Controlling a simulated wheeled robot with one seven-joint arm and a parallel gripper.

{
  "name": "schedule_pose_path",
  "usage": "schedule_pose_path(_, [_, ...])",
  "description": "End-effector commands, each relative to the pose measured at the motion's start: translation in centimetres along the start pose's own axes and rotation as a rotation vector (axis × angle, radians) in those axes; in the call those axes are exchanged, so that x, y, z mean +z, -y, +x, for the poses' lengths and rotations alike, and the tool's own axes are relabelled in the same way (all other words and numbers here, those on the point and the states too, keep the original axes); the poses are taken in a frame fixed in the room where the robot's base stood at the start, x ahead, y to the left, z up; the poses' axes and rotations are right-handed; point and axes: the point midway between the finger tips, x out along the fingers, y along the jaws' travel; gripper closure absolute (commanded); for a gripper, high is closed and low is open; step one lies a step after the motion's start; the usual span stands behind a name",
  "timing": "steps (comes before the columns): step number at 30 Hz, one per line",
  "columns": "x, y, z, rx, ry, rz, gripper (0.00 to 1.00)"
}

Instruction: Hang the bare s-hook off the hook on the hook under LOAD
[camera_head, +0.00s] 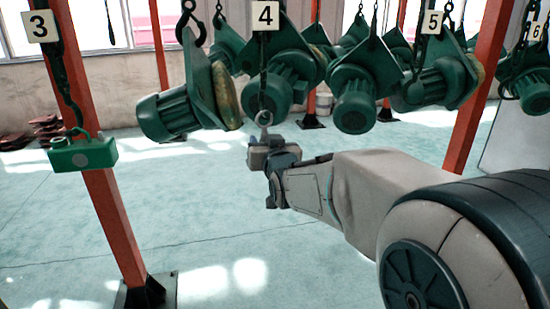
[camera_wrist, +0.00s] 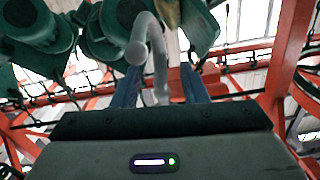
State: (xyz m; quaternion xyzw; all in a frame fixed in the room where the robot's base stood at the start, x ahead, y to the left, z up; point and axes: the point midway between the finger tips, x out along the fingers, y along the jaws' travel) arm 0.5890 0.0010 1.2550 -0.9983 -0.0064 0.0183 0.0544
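A bare pale grey s-hook (camera_head: 264,118) shows at the lower end of the dark chain under the sign 4 (camera_head: 265,16). Its contact with the chain is too small to make out. In the wrist view the s-hook (camera_wrist: 157,55) is large, its rounded tip toward the camera and its stem running down between my blue fingers. My gripper (camera_head: 272,150) is just below the s-hook in the head view. In the wrist view my gripper (camera_wrist: 160,85) looks open, with gaps on both sides of the stem. No LOAD sign is readable.
Green hoists (camera_head: 290,70) hang close behind and around the s-hook, one with a plate (camera_head: 212,85) to its left. A green block (camera_head: 83,155) hangs under the sign 3 (camera_head: 40,26). Orange posts (camera_head: 112,210) stand left and right. The floor below is clear.

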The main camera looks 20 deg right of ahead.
Motion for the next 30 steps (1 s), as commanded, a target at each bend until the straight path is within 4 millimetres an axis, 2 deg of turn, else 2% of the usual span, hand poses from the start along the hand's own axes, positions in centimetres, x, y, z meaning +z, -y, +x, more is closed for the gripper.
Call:
schedule_pose_path(18, [0.1,0.0,-9.5,0.000,-0.004,0.000,0.61])
schedule_pose_path(24, [0.0,0.0,-11.6,0.000,-0.003,0.000,0.61])
schedule_pose_path(30, [0.3,0.0,-12.4,0.002,0.010,-0.001,0.61])
